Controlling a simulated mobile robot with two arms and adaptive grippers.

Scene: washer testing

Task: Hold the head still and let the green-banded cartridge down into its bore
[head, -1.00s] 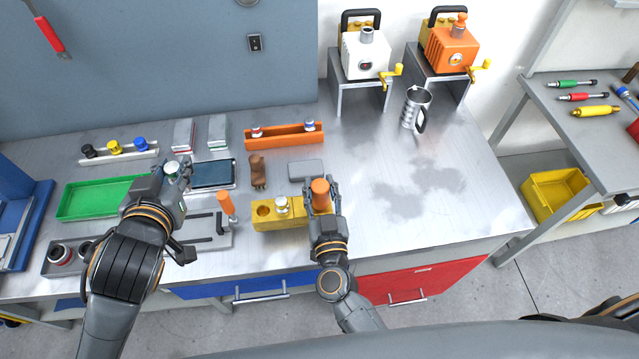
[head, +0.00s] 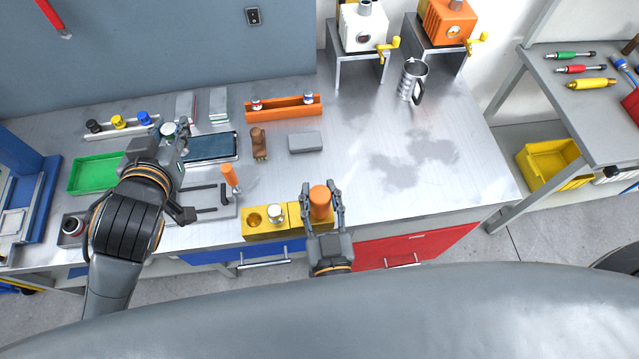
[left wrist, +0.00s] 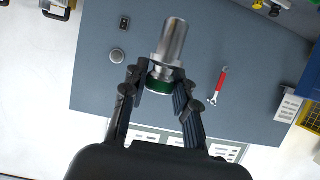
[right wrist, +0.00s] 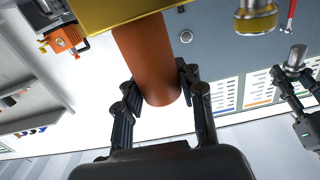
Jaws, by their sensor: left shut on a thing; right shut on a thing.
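The green-banded cartridge (left wrist: 172,42) is a silver cylinder with a dark green band near my fingers. My left gripper (left wrist: 162,88) is shut on its banded end. In the head view this gripper (head: 180,146) is up left of the yellow head (head: 262,230), well apart from it. The yellow head has an open round bore (head: 254,218) at its left, with a silver cartridge (head: 275,212) beside it. My right gripper (head: 321,194) is shut around the orange cylindrical grip (head: 320,204) at the head's right end. The head overlaps the table's front edge; I cannot tell if it is raised.
A black-handled tray (head: 205,207) with an orange-handled tool (head: 229,174) lies between the grippers. A green tray (head: 92,175), a dark tablet (head: 212,148), a brown object (head: 259,143) and an orange rack (head: 282,108) lie behind. The table's right side (head: 450,185) is clear.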

